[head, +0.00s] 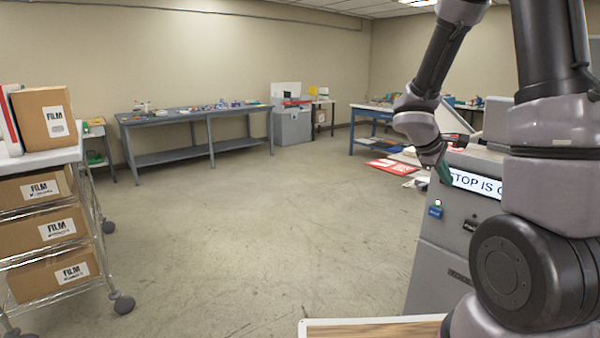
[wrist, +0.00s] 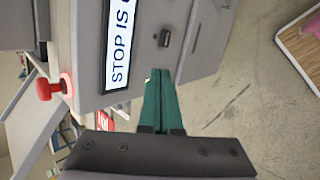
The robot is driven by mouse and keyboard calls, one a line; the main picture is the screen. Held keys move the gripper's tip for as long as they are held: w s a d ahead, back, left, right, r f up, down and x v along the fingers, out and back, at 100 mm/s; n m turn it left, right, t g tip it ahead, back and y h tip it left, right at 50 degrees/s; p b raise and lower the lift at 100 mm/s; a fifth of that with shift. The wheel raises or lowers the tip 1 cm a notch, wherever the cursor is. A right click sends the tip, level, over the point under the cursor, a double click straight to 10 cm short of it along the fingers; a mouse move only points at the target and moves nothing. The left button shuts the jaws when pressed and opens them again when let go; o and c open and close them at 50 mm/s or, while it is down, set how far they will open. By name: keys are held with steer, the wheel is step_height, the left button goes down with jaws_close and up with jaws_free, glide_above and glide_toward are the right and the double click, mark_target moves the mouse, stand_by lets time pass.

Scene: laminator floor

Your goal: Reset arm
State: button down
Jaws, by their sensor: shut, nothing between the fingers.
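My arm reaches in from the right of the head view, bent, with my gripper (head: 444,171) hanging in front of the grey machine (head: 440,255). In the wrist view my gripper (wrist: 163,75) shows two green fingers pressed together, with nothing between them. The fingers point toward the machine's front, close to its sign panel (wrist: 117,45), which reads "STOP IS" before it is cut off. I cannot tell whether the fingertips touch the machine. A red knob (wrist: 50,88) sticks out from the machine in the wrist view.
A wire cart with FILM boxes (head: 45,190) stands at the left. A long grey workbench (head: 190,117) runs along the back wall, and a blue-legged table (head: 366,115) stands at the back right. A wood-topped surface (head: 375,328) is at the bottom. The middle floor is clear.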

steer(key=s+a+r+m+t+y, duration=0.2)
steer(key=s+a+r+m+y, duration=0.3)
steer(key=s+r, duration=0.4)
steer(key=s+a+r+m+t+y, duration=0.2)
steer(key=s+a+r+m+y, duration=0.2)
steer(key=s+a+r+m, duration=0.3)
steer(key=s+a+r, duration=0.2)
steer(key=a+r, duration=0.1)
steer(key=r, duration=0.1)
steer(key=shift+s+y, duration=0.15)
steer(key=shift+y, duration=0.25)
